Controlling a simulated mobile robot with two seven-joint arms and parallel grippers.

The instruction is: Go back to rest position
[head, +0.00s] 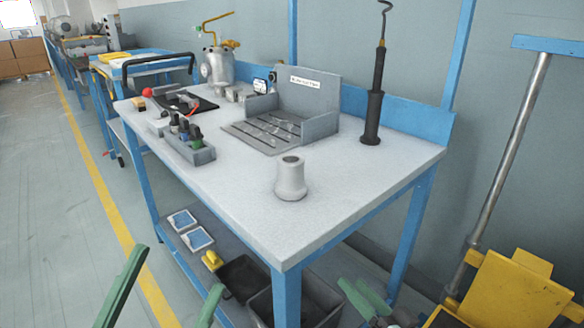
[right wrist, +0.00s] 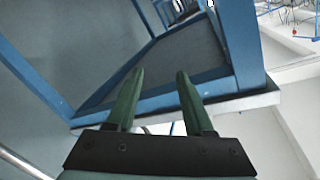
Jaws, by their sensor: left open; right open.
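My left gripper (head: 180,268) is at the lower left of the head view, its two green fingers wide apart with nothing between them. It is in front of the workbench (head: 240,205), clear of its top. My right gripper (head: 352,284) is at the bottom right of centre, low by the bench's front right leg. The right wrist view also shows my right gripper (right wrist: 159,73), with its green fingers apart and empty. The blue bench frame (right wrist: 240,45) lies beyond them, seen at a steep tilt.
A grey flared cylinder (head: 290,179) stands upright on the benchtop. Behind it are a grey slotted fixture (head: 305,105), a black upright tool (head: 373,115) and a small tool holder (head: 190,148). Dark bins (head: 243,275) sit on the lower shelf. Yellow equipment (head: 515,290) stands at right. Floor at left is clear.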

